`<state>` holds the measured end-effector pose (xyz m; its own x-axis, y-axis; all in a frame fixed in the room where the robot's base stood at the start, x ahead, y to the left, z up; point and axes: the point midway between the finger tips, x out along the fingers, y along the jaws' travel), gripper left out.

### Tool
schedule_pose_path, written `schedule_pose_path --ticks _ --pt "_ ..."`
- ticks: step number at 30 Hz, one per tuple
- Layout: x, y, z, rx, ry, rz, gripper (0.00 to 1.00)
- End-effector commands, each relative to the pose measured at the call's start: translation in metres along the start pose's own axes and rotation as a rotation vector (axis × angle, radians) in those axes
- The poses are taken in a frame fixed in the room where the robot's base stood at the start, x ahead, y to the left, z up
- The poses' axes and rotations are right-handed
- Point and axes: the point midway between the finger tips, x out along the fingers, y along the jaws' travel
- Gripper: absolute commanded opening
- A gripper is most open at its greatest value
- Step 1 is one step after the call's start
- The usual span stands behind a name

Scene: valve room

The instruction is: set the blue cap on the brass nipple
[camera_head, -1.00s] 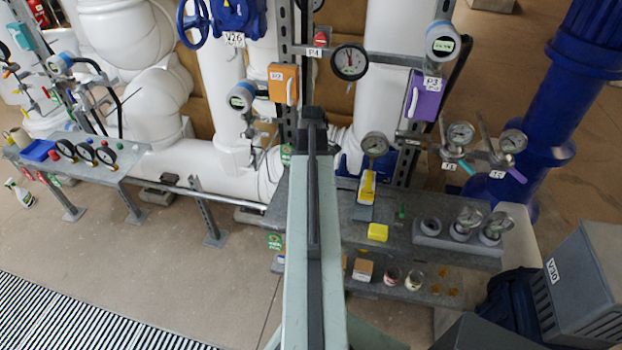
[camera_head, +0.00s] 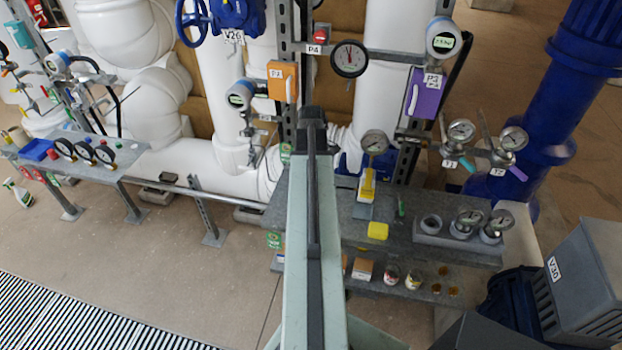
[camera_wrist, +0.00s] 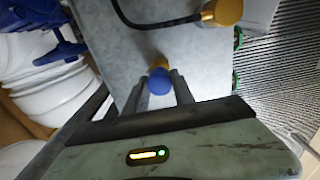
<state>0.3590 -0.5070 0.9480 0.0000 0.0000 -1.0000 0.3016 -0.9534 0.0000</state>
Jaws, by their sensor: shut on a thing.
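The blue cap (camera_wrist: 160,82) is between the two fingers of my gripper (camera_wrist: 160,77) in the wrist view, and the gripper is shut on it. A brass-coloured fitting (camera_wrist: 158,63), which looks like the brass nipple, shows just beyond the cap, partly hidden by it. I cannot tell whether cap and fitting touch. Another brass-coloured piece (camera_wrist: 224,12), with a black hose or cord running from it, is at the top right. In the head view my own arm hides the gripper, cap and fitting.
A grey metal surface (camera_wrist: 120,50) lies behind the fitting. In the head view, a bench (camera_head: 340,225) with gauges and a yellow block (camera_head: 377,230) stands right of my arm. A side table (camera_head: 110,172) is at left. White pipes (camera_head: 215,90) stand behind.

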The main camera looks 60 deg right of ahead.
Motion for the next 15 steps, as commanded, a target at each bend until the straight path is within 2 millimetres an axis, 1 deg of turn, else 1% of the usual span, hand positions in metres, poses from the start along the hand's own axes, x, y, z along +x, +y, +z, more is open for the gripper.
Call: schedule_pose_path --ticks 12,15 --pt "0.011 0.000 0.000 -0.001 0.000 0.000 0.01" --pt "0.011 0.000 -0.001 -0.001 0.000 0.000 0.01"
